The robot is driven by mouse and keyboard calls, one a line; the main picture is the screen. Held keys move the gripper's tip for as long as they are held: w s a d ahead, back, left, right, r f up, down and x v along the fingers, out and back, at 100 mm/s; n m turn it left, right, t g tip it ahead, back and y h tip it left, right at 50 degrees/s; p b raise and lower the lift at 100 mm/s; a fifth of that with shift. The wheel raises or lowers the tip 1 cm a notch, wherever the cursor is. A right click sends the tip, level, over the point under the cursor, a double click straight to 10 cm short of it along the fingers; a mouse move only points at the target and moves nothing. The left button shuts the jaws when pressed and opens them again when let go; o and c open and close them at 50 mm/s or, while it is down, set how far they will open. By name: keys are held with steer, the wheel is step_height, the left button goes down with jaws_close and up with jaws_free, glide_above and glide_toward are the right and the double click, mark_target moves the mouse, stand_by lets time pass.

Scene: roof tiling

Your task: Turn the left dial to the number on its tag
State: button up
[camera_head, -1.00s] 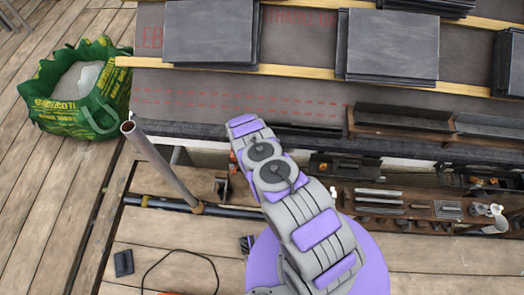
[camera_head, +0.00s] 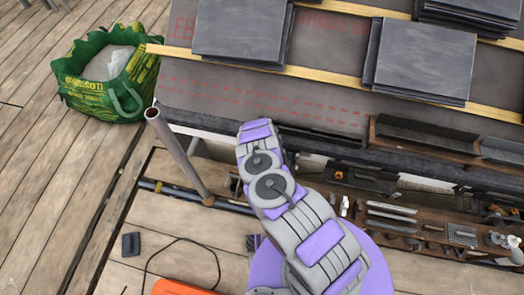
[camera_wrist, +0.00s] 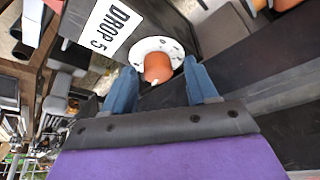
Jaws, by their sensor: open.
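In the wrist view an orange dial knob (camera_wrist: 157,68) stands on a white round plate (camera_wrist: 172,47) with dark marks around its rim. A white tag (camera_wrist: 108,28) beside it reads "DROP 5". My gripper (camera_wrist: 159,74) is open, with its two blue fingers apart on either side of the knob. I cannot tell whether either finger touches it. The knob's pointer direction and the numbers on the plate are not readable. In the head view my arm hides the gripper, and no dial shows there.
Another orange part (camera_wrist: 285,5) is cut off at the wrist view's top edge. In the head view, dark slates (camera_head: 418,58) lie on the roof battens, a tool shelf (camera_head: 420,222) runs along the eave, a grey pole (camera_head: 178,155) stands left, and a green bag (camera_head: 105,80) sits on the deck.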

steer(key=n+t+y, duration=0.1)
steer(key=n, duration=0.2)
steer(key=shift+s+n, duration=0.15)
steer(key=shift+n, duration=0.15)
